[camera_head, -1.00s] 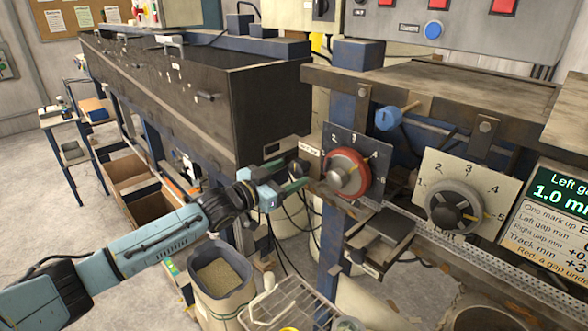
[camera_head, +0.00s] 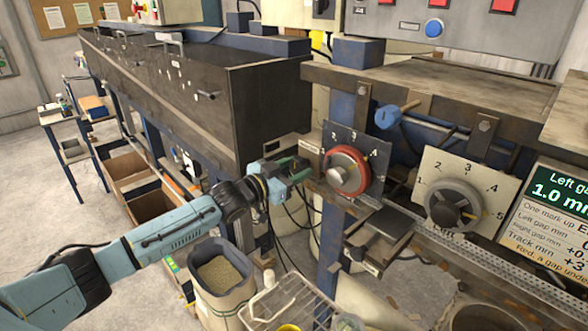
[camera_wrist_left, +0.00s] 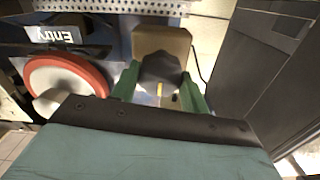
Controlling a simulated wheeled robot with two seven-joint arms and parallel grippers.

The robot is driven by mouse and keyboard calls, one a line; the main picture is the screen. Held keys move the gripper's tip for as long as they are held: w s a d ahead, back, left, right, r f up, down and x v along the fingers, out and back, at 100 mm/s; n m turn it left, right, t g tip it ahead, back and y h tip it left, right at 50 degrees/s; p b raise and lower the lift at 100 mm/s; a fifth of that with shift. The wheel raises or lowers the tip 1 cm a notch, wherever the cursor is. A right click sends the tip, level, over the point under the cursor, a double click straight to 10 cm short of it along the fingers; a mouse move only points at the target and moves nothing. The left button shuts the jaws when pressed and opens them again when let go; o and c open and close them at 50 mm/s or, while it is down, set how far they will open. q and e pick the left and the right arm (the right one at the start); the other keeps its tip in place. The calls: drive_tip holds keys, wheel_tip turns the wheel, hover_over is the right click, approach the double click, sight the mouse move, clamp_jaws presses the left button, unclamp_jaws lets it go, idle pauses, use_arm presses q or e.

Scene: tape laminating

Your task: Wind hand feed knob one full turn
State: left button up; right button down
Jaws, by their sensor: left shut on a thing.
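The hand feed knob (camera_wrist_left: 160,68) is dark, with a yellow mark, and sits in front of a tan block in the left wrist view. My left gripper (camera_wrist_left: 160,82) has its green fingers on both sides of the knob and is shut on it. In the head view my left gripper (camera_head: 298,171) is at the machine's front, just left of the red-rimmed dial (camera_head: 348,170), and hides the knob. The small label plate (camera_head: 311,147) above it is too small to read. My right gripper is not in view.
The red-rimmed dial is close beside the fingers; it shows in the left wrist view (camera_wrist_left: 65,85) under an "Entry" label (camera_wrist_left: 53,35). A grey dial (camera_head: 453,206) and a display (camera_head: 550,215) are further right. A dark tank (camera_head: 200,90) stands behind. A bin (camera_head: 222,280) and wire rack (camera_head: 290,305) stand below.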

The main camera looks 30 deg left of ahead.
use_arm(q)
drive_tip(key=shift+m, duration=0.4)
drive_tip(key=m, duration=0.5)
drive_tip(key=shift+m, duration=0.3)
drive_tip(key=m, duration=0.6)
drive_tip(key=shift+d+f, duration=0.1)
drive_tip(key=m, duration=0.6)
drive_tip(key=shift+m, duration=0.4)
drive_tip(key=m, duration=0.6)
drive_tip(key=shift+f, duration=0.1)
drive_tip(key=shift+m, duration=0.4)
drive_tip(key=o, duration=1)
